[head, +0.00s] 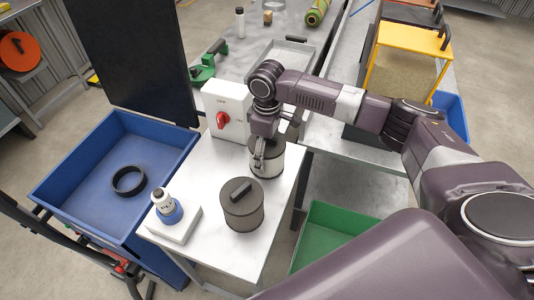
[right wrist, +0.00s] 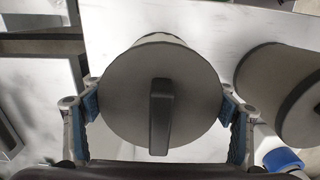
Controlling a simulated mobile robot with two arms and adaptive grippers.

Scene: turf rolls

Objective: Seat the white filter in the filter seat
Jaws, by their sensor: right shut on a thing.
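The white filter (head: 268,163) is a short cylinder with a white side and a dark grey lid, upright at the right side of the white table. My right gripper (head: 262,146) is over it from above. In the right wrist view, the gripper (right wrist: 159,105) has one finger on each side of the round grey lid (right wrist: 125,95) with its black bar handle, and is shut on the filter. Its underside is hidden, so I cannot tell whether it touches the table. I cannot clearly make out a filter seat. My left gripper is not in view.
A grey canister (head: 242,210) stands close in front of the filter. A white block (head: 176,229) with a blue-ringed bottle is to the left; a switch box (head: 225,112) with a red knob is behind. A blue bin (head: 82,180) holds a black ring (head: 129,180). A green bin (head: 322,238) is at right.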

